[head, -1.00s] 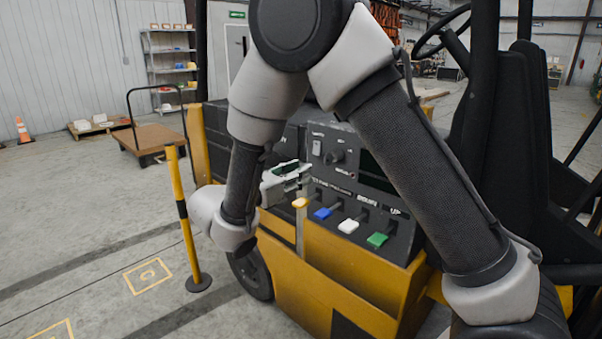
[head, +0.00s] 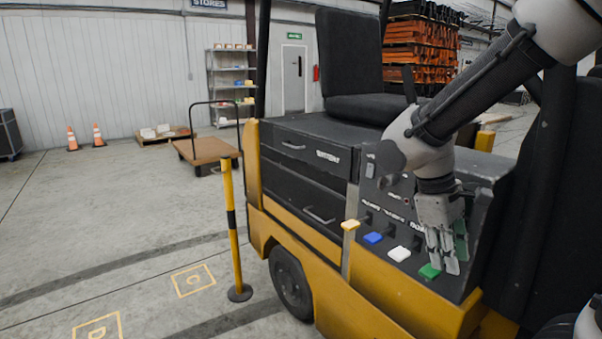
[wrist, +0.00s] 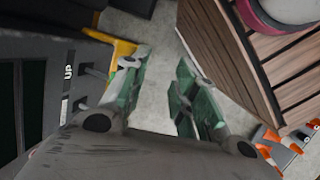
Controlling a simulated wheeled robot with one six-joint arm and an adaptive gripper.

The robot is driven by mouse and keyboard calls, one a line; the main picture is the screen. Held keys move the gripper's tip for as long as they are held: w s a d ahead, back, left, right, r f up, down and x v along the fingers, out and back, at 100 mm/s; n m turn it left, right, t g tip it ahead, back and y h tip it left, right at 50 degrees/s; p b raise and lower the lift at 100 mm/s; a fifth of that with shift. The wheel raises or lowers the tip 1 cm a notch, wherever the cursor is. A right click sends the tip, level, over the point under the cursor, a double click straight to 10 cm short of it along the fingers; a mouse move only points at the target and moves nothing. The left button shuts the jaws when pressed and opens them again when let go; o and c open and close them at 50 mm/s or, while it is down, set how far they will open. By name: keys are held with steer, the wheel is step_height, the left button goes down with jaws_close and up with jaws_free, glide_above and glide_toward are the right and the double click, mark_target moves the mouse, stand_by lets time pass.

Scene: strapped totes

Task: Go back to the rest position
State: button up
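My gripper (head: 446,256) points down at the right end of the control panel, in front of it in the head view. Its fingers, with green pads, stand apart and nothing shows between them in the wrist view (wrist: 158,78). The green lever knob (head: 429,272) is close beside the fingertips; I cannot tell whether they touch.
The yellow and black truck (head: 400,308) carries the panel. A yellow post (head: 232,225) stands left of it, with a flat cart (head: 205,150) behind. A black upright part (head: 540,190) is close on the right. Open floor lies at left.

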steer(key=s+d+r+m+t+y, duration=0.3)
steer(key=s+d+r+m+t, duration=0.2)
steer(key=s+d+r+m, duration=0.2)
step_height(320, 180, up, 2)
steer(key=shift+s+d+r+m+t+y, duration=0.1)
steer(key=shift+s+d+m+t+y, duration=0.15)
steer(key=shift+d+m, duration=0.2)
